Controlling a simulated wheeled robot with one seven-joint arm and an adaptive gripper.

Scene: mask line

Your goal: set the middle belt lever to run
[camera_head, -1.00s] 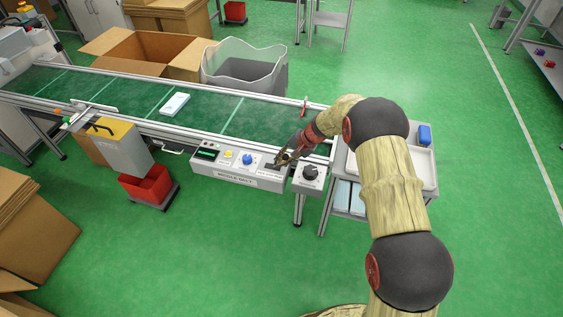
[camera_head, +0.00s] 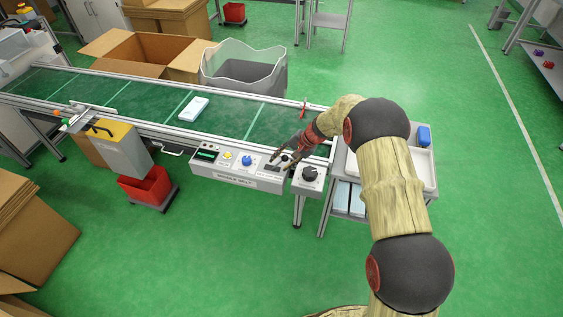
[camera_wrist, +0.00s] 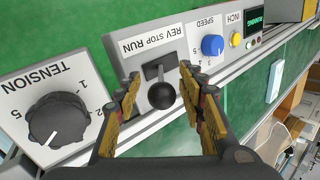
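The middle belt lever is a black ball-topped stick (camera_wrist: 163,96) in a dark slot on a grey plate, beside a label reading REV, STOP, RUN (camera_wrist: 154,41). My gripper (camera_wrist: 160,73) is open, with one finger on each side of the lever and gaps between fingers and ball. In the head view my gripper (camera_head: 279,163) is over the right part of the middle belt control box (camera_head: 236,181), and the lever is hard to make out. The small display (camera_wrist: 256,16) is lit green and appears to read RUNNING.
A TENSION knob box (camera_head: 309,178) stands just right of the control box. A blue SPEED knob (camera_wrist: 212,45) and yellow INCH button (camera_wrist: 235,40) sit beside the lever. The green belt (camera_head: 150,98) carries a white-blue pack (camera_head: 194,109). A grey bin (camera_head: 245,72) stands behind.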

